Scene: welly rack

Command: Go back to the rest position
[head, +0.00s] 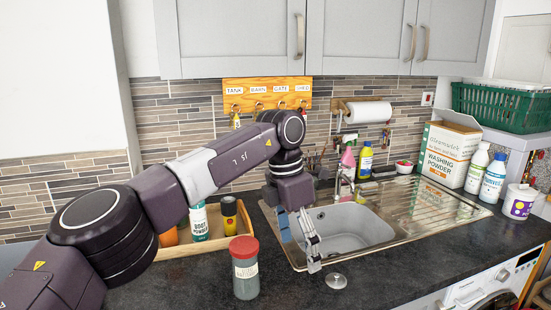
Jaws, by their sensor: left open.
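My left arm reaches in from the left across the worktop. My left gripper (300,240) points down over the left part of the steel sink (375,251). Its two fingers stand apart, with nothing seen between them, so it is open and empty. A grey jar with a red lid (245,268) stands on the worktop just left of the gripper, apart from it. A small round metal plug (336,281) lies in front of the sink, near the fingertips. My right gripper does not show.
A wooden tray (185,249) with bottles sits behind the jar, partly hidden by my arm. A washing powder box (449,154), bottles and a green crate (500,108) stand at the right. A hook board (267,93) hangs behind my arm. The front worktop right of the plug is clear.

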